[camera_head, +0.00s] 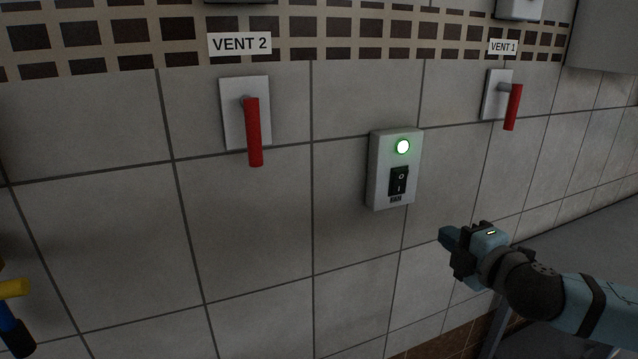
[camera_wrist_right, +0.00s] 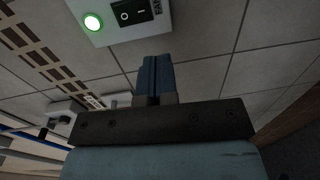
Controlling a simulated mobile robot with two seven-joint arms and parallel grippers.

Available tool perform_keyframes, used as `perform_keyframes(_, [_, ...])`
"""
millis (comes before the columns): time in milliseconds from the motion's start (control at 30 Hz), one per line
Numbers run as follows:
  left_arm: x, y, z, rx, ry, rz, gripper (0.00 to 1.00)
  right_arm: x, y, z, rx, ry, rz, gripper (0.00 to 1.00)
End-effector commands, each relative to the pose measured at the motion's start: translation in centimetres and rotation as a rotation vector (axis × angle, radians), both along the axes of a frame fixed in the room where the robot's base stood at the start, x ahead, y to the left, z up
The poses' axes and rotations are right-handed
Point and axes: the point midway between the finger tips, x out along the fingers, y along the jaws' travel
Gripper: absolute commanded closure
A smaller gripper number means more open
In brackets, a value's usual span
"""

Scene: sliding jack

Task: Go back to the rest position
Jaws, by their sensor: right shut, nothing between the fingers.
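My right gripper (camera_head: 446,236) comes in from the lower right in the head view. It is shut and empty, held in front of the tiled wall, below and to the right of a white switch box (camera_head: 379,180). In the right wrist view its blue fingers (camera_wrist_right: 155,78) are together, pointing up toward the box. The box carries a lit green lamp (camera_head: 403,146) and a black rocker switch (camera_head: 398,181); the lamp also shows in the right wrist view (camera_wrist_right: 93,22). The gripper appears apart from the box. My left gripper is not in view.
Red levers hang down under the VENT 2 label (camera_head: 253,132) and the VENT 1 label (camera_head: 513,107). A yellow and blue object (camera_head: 14,289) is cut off at the left edge. A grey surface (camera_head: 585,240) lies at the right. The wall between the levers is otherwise bare.

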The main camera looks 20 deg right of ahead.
Motion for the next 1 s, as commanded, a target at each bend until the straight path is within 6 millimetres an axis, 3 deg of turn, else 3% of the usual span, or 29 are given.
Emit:
perform_keyframes(167, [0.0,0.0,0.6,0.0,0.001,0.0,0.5,0.1,0.3,-1.5,0.06,0.036,-0.001,1.0])
perform_keyframes(267, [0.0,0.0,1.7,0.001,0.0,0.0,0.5,-0.1,1.0,-4.4,0.173,0.105,-0.004,1.0])
perform_keyframes(467, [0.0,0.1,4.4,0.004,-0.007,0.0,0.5,-2.2,3.8,-12.9,0.495,0.288,-0.037,1.0])
perform_keyframes(600, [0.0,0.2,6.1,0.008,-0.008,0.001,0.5,-5.2,6.7,-18.6,0.726,0.408,-0.086,1.0])
perform_keyframes(800, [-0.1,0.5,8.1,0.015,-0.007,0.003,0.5,-11.1,11.9,-25.3,1.057,0.552,-0.196,1.0])
perform_keyframes(1000, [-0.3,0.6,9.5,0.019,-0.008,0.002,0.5,-16.3,16.6,-29.2,1.306,0.635,-0.312,1.0])
